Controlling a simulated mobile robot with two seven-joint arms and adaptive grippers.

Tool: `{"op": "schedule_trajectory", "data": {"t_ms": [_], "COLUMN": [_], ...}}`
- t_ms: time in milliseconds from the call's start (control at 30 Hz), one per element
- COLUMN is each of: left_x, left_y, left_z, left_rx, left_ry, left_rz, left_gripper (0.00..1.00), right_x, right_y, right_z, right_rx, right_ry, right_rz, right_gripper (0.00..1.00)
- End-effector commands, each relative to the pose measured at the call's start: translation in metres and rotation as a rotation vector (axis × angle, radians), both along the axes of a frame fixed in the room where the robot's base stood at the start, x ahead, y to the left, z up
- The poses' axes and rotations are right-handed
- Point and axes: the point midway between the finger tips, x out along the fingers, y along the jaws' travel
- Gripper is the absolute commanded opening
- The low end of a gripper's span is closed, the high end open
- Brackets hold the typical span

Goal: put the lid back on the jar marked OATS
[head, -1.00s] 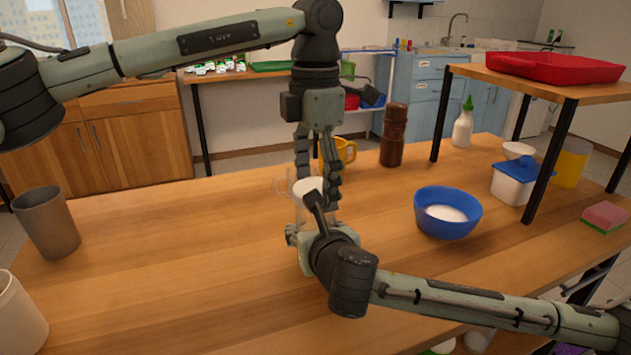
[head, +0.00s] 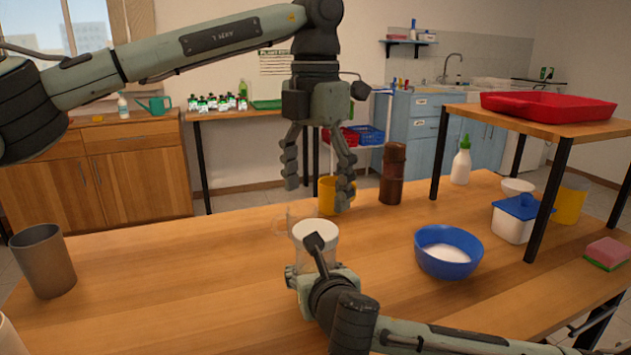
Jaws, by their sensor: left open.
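A pale jar (head: 328,257) with a round white top (head: 315,231) stands upright on the wooden table in the head view. The white top looks like a lid seated on it, but I cannot confirm how it sits. No OATS marking is readable. My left gripper (head: 318,195) points down above the jar, apart from it, open and empty. My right gripper (head: 312,275) is low at the near side of the jar. My own wrist hides its fingers and the lower jar, so I cannot tell whether it grips.
A clear glass vessel (head: 284,222) stands just left of the jar. A yellow mug (head: 328,192) and a brown cylinder (head: 392,175) are behind. A blue bowl (head: 448,262) of white stuff stands right, near a blue-lidded box (head: 512,224). A grey-brown cup (head: 46,262) is left.

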Motion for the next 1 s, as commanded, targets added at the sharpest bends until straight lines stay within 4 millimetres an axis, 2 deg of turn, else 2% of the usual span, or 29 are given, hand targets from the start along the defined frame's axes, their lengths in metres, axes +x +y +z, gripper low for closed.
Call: {"op": "schedule_trajectory", "data": {"t_ms": [100, 233, 633, 767, 1000], "left_x": [0.0, 0.0, 0.0, 0.0, 0.0], "left_y": [0.0, 0.0, 0.0, 0.0, 0.0], "left_z": [0.01, 0.015, 0.015, 0.005, -0.032], "left_rx": [0.0, 0.001, 0.0, 0.001, 0.001], "left_ry": [-0.001, 0.0, 0.0, 0.001, 0.001], "left_rz": [0.182, 0.307, 0.341, 0.34, 0.339], "left_gripper": [0.78, 0.78, 0.78, 0.78, 0.78], "right_x": [0.0, 0.0, 0.0, 0.0, 0.0], "right_y": [0.0, 0.0, 0.0, 0.0, 0.0], "right_z": [0.001, 0.001, 0.001, 0.001, 0.001], "right_rx": [0.001, 0.001, 0.001, 0.001, 0.001], "right_ry": [-0.002, -0.002, -0.002, -0.002, -0.002], "right_rz": [0.001, 0.001, 0.0, 0.0, 0.0], "right_gripper": [0.0, 0.0, 0.0, 0.0, 0.0]}}
